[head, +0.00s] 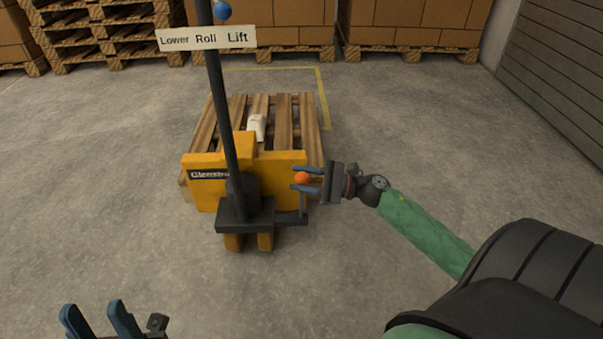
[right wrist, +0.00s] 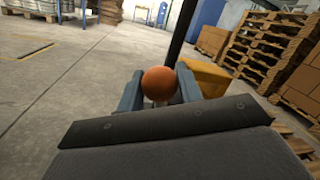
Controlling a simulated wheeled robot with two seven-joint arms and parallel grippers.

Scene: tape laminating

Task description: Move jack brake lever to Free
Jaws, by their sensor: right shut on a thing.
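The yellow pallet jack (head: 276,164) stands in the middle of the head view, with a dark upright handle post (head: 222,110) and a dark base plate (head: 262,223). The brake lever's orange ball knob (head: 302,178) is at its right side, on a thin dark stem. My right gripper (head: 304,179) comes from the right and is shut on the orange knob. The right wrist view shows the knob (right wrist: 159,84) between the two blue fingers. My left gripper (head: 97,321) is at the bottom left, its fingers apart, with nothing between them. No brake position label is readable.
A sign (head: 206,38) reading Lower, Roll, Lift sits on the post below a blue knob (head: 221,10). A wooden pallet (head: 287,121) with a small white item (head: 257,124) lies behind the jack. Boxes on pallets line the back. Open concrete floor surrounds the jack.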

